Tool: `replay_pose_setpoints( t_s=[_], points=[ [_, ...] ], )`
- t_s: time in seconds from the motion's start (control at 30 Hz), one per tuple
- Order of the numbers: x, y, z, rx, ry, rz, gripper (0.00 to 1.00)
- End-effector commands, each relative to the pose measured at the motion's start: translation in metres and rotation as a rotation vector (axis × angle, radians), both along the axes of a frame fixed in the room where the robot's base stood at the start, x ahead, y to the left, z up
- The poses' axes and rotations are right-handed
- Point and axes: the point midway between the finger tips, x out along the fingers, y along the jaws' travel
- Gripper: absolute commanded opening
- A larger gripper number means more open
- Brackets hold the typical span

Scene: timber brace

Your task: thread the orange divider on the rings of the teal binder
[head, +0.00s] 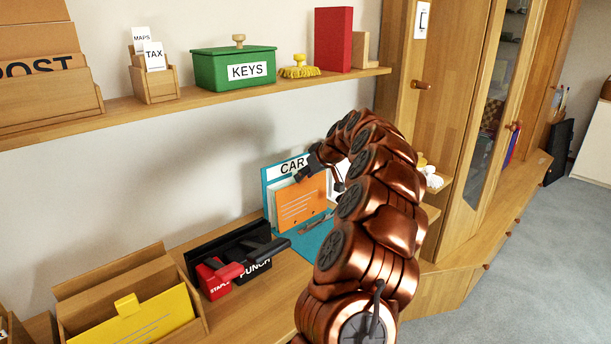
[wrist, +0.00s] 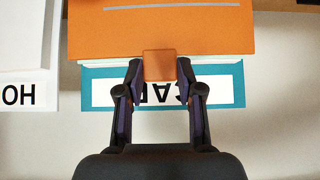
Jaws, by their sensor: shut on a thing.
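The orange divider (head: 300,201) is upright in front of the teal binder (head: 267,188) on the desk. My gripper (head: 307,173) is at the divider's top edge. In the wrist view my gripper (wrist: 160,82) is shut on the tab of the orange divider (wrist: 160,30). The teal binder (wrist: 88,92) with its white CAR label shows just behind the divider there. The binder lies open, with its upright cover at the back and a teal flap (head: 312,240) flat on the desk. A grey metal part (head: 316,224) shows on the flap. Whether the rings pass through the divider cannot be told.
A black holder with a red stapler (head: 219,277) and a punch (head: 253,268) stands left of the binder. A wooden box (head: 190,295) with a yellow folder is further left. A shelf (head: 190,108) runs above, and a cabinet (head: 445,120) stands right.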

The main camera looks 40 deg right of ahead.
Motion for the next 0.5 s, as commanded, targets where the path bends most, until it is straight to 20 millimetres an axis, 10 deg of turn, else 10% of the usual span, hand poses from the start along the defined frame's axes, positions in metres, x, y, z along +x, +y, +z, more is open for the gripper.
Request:
replay_pose_setpoints(
  t_s=[0.03, 0.07, 0.33, 0.5],
  points=[
    [-0.0001, 0.0005, -0.0011, 0.001, 0.002, 0.001, 0.00],
    [-0.0001, 0.0005, -0.0011, 0.001, 0.002, 0.001, 0.38],
    [-0.0002, 0.0002, -0.0006, 0.001, 0.001, 0.001, 0.66],
    [-0.0002, 0.0001, -0.0005, 0.001, 0.001, 0.001, 0.66]
  ],
)
